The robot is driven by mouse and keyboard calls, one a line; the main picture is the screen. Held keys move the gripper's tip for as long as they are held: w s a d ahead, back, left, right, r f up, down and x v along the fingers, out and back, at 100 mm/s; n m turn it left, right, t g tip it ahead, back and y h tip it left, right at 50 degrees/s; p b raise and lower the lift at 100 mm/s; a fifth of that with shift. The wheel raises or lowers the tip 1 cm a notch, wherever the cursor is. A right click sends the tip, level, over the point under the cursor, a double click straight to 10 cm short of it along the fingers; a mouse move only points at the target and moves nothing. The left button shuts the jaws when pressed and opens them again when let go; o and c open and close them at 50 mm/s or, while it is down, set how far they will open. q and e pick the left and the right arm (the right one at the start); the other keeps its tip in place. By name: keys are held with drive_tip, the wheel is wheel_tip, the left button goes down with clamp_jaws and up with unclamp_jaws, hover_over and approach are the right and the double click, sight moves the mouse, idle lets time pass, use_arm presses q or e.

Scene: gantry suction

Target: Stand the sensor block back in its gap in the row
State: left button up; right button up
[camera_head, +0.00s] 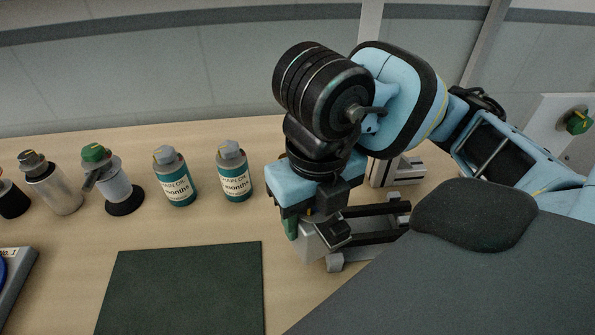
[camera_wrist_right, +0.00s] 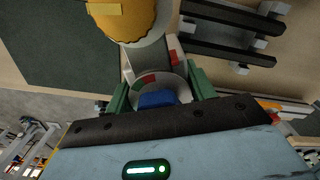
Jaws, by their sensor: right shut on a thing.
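My right gripper (camera_head: 325,238) is low over the table in the head view, right of the two teal bottles. It is shut on a grey block, seemingly the sensor block (camera_head: 318,243); its lower end is partly hidden, and I cannot tell whether it touches the table. In the right wrist view the green fingers of the gripper (camera_wrist_right: 160,95) are on either side of the block (camera_wrist_right: 148,80), which shows a round face with red and green marks and a blue part. A yellow round part (camera_wrist_right: 125,18) shows beyond it. I cannot make out the gap. My left gripper is not in view.
Teal bottles (camera_head: 174,179) (camera_head: 234,172), a green-capped white cylinder (camera_head: 112,182) and a silver cylinder (camera_head: 50,185) stand in line at left. A dark green mat (camera_head: 185,290) lies in front. Black rails with grey feet (camera_head: 375,225) lie just right of the gripper.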

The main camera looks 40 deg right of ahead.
drive_tip(key=w+d, duration=0.5)
drive_tip(key=w, duration=0.3)
drive_tip(key=w+d, duration=0.4)
drive_tip(key=w, duration=0.4)
drive_tip(key=shift+s+d+f, duration=0.1)
drive_tip(key=shift+s+f, duration=0.1)
drive_tip(key=shift+f, duration=1.5)
drive_tip(key=shift+s+d+f, duration=0.1)
drive_tip(key=shift+s+f, duration=0.05)
drive_tip(key=shift+f, duration=1.55)
drive_tip(key=shift+f, duration=0.15)
drive_tip(key=o, duration=1.6)
drive_tip(key=shift+c, duration=0.2)
wheel_tip(320, 180, up, 8)
drive_tip(key=shift+f, duration=0.15)
